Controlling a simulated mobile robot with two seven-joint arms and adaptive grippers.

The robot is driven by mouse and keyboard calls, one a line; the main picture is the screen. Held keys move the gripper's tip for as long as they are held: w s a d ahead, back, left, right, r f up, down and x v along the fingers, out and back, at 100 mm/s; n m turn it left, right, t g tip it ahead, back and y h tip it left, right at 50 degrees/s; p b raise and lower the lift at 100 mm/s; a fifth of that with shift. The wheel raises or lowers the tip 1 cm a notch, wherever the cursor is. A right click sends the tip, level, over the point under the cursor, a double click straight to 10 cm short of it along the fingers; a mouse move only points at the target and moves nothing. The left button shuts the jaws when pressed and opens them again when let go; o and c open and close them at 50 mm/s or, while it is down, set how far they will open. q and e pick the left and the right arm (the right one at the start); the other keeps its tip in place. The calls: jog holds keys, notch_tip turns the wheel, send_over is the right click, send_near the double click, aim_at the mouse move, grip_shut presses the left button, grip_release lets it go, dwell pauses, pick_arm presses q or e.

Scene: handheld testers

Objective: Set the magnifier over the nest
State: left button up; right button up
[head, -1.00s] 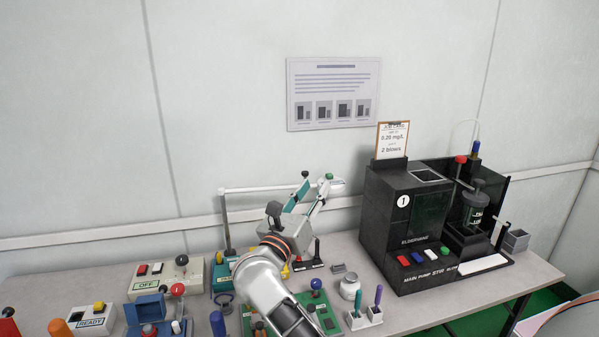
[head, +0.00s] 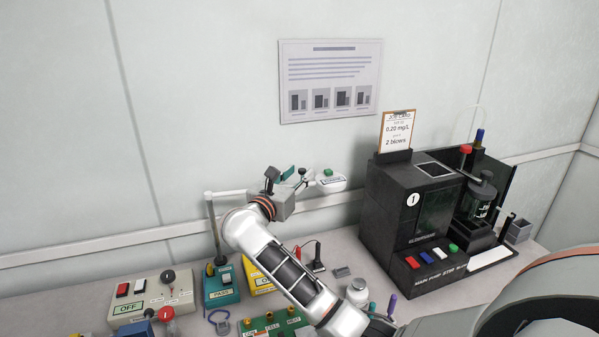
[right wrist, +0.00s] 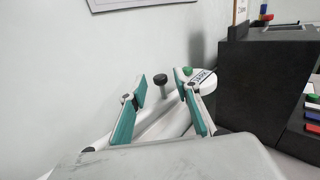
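The magnifier's white head (head: 331,182) with a green knob hangs from a pale horizontal arm on a post (head: 214,232) at the back of the bench. Its round labelled head also shows in the right wrist view (right wrist: 207,78). My right gripper (head: 299,177) is at the magnifier arm, just left of the head. Its teal fingers (right wrist: 162,82) are open, with a dark knob on a grey stem between them, apparently not gripped. A green plate (head: 262,324) at the front edge has small labels, one perhaps reading nest; my arm partly hides it. My left gripper is out of view.
A black tester (head: 396,220) with coloured buttons stands to the right. A beige OFF box (head: 150,296), a teal box (head: 221,286) and a yellow box (head: 258,280) stand left of my forearm. A white jar (head: 357,292) stands right of it. The wall is close behind.

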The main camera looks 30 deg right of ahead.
jog(key=shift+w+d, duration=0.2)
jog(key=shift+d, duration=0.2)
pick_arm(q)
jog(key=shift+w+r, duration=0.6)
pick_arm(e)
jog(key=shift+w+d, duration=0.2)
grip_shut()
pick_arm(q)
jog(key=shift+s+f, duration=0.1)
